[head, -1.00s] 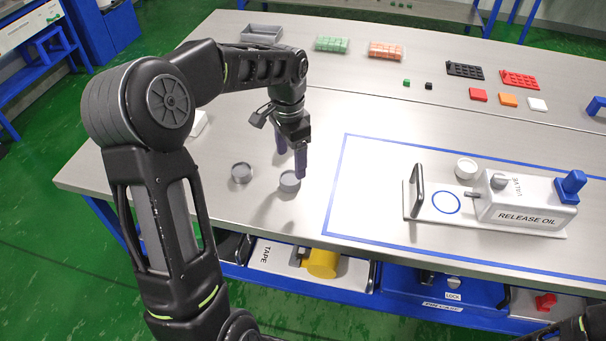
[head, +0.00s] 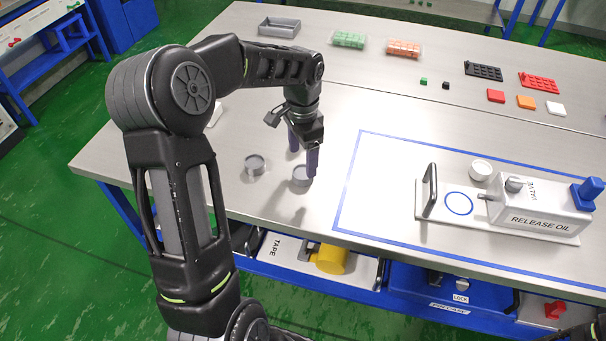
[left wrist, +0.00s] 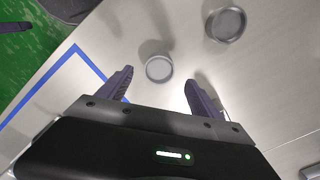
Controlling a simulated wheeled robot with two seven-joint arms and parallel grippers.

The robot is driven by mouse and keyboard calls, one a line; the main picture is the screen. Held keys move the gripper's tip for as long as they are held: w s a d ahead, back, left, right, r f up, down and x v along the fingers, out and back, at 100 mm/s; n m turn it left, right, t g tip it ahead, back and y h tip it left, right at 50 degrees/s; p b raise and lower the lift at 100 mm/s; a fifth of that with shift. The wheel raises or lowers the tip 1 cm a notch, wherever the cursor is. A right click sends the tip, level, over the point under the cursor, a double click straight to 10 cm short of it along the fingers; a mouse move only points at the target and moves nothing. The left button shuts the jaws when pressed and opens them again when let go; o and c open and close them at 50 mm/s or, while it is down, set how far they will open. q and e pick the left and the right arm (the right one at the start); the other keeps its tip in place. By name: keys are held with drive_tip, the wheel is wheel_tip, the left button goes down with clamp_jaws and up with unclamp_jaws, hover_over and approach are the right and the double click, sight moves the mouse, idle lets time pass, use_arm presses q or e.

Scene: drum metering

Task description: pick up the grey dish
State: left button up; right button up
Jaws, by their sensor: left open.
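Two small round grey dishes are on the left part of the table. One grey dish (head: 301,177) is under my left gripper (head: 303,163). In the left wrist view this dish (left wrist: 159,69) shows between the fingertips (left wrist: 159,78), with bare space on both sides. The other grey dish (head: 254,165), with a raised rim, stands just to its left. It also shows in the left wrist view (left wrist: 226,24), beyond the right finger. My left gripper is open and empty, fingers pointing down. I cannot tell if the fingertips reach down beside the dish. My right gripper is not in view.
A blue-lined area holds the release oil valve unit (head: 540,208) with an upright handle (head: 430,190) and a pale round dish (head: 480,170). A grey tray (head: 279,27) and boxes of green (head: 349,40) and orange cubes (head: 403,48) stand at the back. The table's centre is clear.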

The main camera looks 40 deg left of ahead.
sight(303, 172)
use_arm(q)
wheel_tip(303, 172, down, 5)
drive_tip(key=shift+f+p, duration=0.1)
drive_tip(key=shift+p, duration=0.5)
drive_tip(key=shift+d, duration=0.1)
drive_tip(key=shift+c, duration=0.4)
drive_tip(key=c, duration=1.4)
